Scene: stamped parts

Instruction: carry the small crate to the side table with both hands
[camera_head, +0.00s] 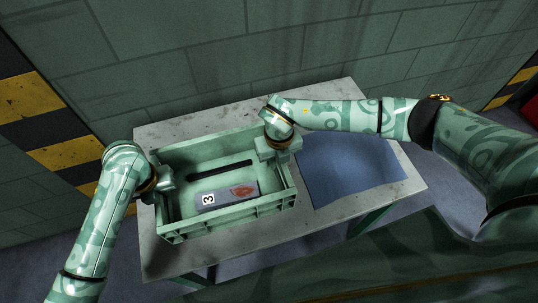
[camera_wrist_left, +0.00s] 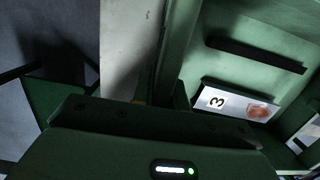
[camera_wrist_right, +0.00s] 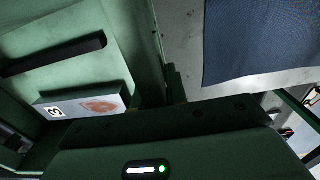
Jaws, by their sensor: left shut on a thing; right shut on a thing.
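The small green crate (camera_head: 228,219) is on or just above the grey side table (camera_head: 330,213); I cannot tell if its base touches. Inside it lies a box marked 3 with a reddish picture (camera_head: 226,196), and a dark slot or bar (camera_head: 220,176) shows on its floor. My left gripper (camera_head: 165,184) is shut on the crate's left wall, which also shows in the left wrist view (camera_wrist_left: 172,50). My right gripper (camera_head: 276,150) is shut on the crate's right wall, seen in the right wrist view (camera_wrist_right: 146,45). The fingertips are mostly hidden.
A blue mat (camera_head: 352,170) lies on the table to the right of the crate. A block wall (camera_head: 200,60) stands behind the table. Yellow and black stripes (camera_head: 65,152) mark the wall on the left. Bare table shows in front of the crate.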

